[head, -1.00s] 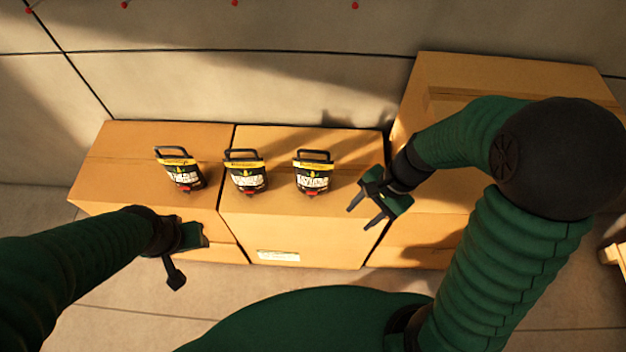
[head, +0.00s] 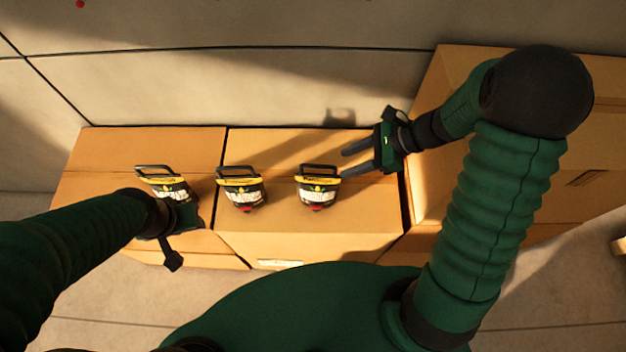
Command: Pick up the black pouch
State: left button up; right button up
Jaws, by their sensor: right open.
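Three black pouches with yellow tops, white print and dark handles stand in a row on cardboard boxes. The right pouch (head: 318,187) and the middle pouch (head: 242,189) are in full view. The left pouch (head: 167,183) is partly hidden behind my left arm. My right gripper (head: 343,163) is open, its two fingers pointing left toward the right pouch, just to the right of it. Whether a fingertip touches that pouch I cannot tell. My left gripper (head: 182,240) is low at the left, near the left box's front; its fingers show only in part.
The pouches stand on a middle box (head: 300,245) and a left box (head: 110,165). A taller box (head: 440,100) stands at the right, behind my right arm. A pale panelled wall (head: 250,85) runs along the back.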

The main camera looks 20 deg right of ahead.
jog(key=b, duration=0.4)
send_near(324, 180)
jog(key=shift+w+a+f, duration=0.2)
jog(key=shift+a+f, duration=0.1)
jog(key=x, duration=0.4)
jog(key=b+x, duration=0.1)
jog(key=x, duration=0.4)
jog(key=shift+w+r, duration=0.2)
jog(key=shift+s, duration=0.1)
grip_shut()
jog(key=shift+r, duration=0.15)
